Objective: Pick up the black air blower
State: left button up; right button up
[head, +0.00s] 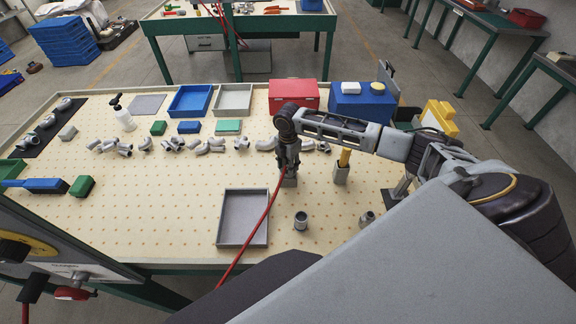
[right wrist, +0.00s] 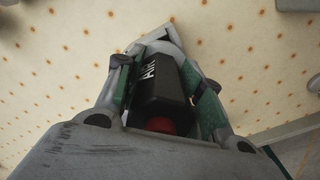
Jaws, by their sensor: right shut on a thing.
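The black air blower (right wrist: 163,84), with white lettering on its side, sits between the green-padded fingers of my right gripper (right wrist: 166,78) in the right wrist view. The fingers are shut on it. A red end shows at its near side. In the head view, my right gripper (head: 288,164) points down over the table, and the blower is mostly hidden there. A red hose (head: 262,218) runs from there to the front edge. My left gripper is not in view.
Several metal fittings form a row behind. A red box (head: 293,92) and a blue box (head: 362,104) stand at the back. The table's left middle is clear.

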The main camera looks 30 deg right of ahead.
jog(key=shift+r+b, duration=0.4)
jog(key=shift+r, duration=4.4)
